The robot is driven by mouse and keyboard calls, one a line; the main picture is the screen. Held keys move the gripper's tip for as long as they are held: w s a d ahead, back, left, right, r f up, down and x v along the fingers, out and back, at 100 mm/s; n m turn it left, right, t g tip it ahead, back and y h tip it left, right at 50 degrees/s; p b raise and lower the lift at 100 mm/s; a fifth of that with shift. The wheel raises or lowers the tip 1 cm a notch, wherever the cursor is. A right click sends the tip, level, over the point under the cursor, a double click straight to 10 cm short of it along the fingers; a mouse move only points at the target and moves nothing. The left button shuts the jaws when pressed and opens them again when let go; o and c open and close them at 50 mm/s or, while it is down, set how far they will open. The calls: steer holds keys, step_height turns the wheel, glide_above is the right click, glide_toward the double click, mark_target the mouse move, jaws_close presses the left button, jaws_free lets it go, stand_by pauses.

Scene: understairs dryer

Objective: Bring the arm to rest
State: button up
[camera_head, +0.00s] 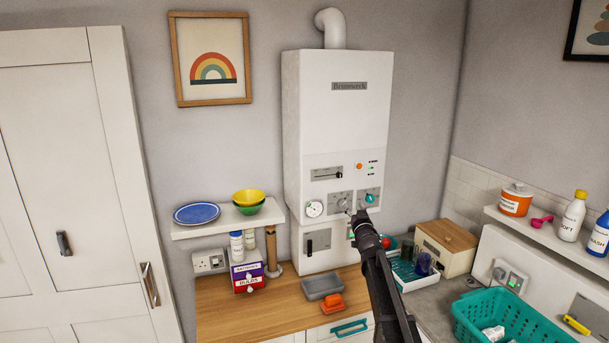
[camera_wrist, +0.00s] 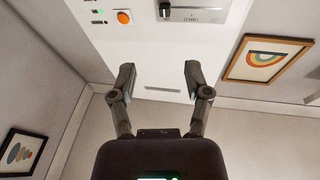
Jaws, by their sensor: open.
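My gripper (camera_wrist: 158,78) is open and empty in the wrist view, its two fingers apart with the white boiler (camera_wrist: 150,48) behind them. The picture there is turned upside down. In the head view my arm rises from the lower right, and my gripper (camera_head: 359,216) is in front of the lower control panel of the boiler (camera_head: 337,100), close to its knobs. I cannot tell whether it touches a knob. A teal knob (camera_head: 370,198) shows just right of the fingertips. My arm hides part of the worktop and the boiler's lower edge.
The wooden worktop (camera_head: 235,310) holds a grey tray (camera_head: 323,287), an orange item (camera_head: 332,304) and stacked boxes (camera_head: 247,272). A wooden-topped bread bin (camera_head: 446,248) and a teal basket (camera_head: 500,320) stand right of my arm. A shelf (camera_head: 190,230) with dishes is at left.

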steer(key=s+d+f+m+g+h+b, duration=0.25)
steer(key=s+f+g+b, duration=0.2)
steer(key=s+f, duration=0.65)
steer(key=s+d+f+m+g+h+b, duration=0.1)
steer(key=s+d+f+g+h+b, duration=0.15)
steer(key=s+f+g, duration=0.75)
steer(key=s+a+f+n+g+y+b, duration=0.1)
steer(key=s+a+f+g+b, duration=0.1)
steer(key=s+f, duration=0.6)
steer(key=s+a+f+n+g+y+b, duration=0.1)
steer(key=s+a+f+g+b, duration=0.2)
steer(key=s+f, duration=0.5)
steer(key=s+g+b, duration=0.1)
steer(key=s, duration=0.7)
steer(key=shift+a+b, duration=0.25)
steer(key=shift+b, duration=0.05)
steer(key=shift+s+n, duration=0.2)
steer(key=shift+n, duration=0.05)
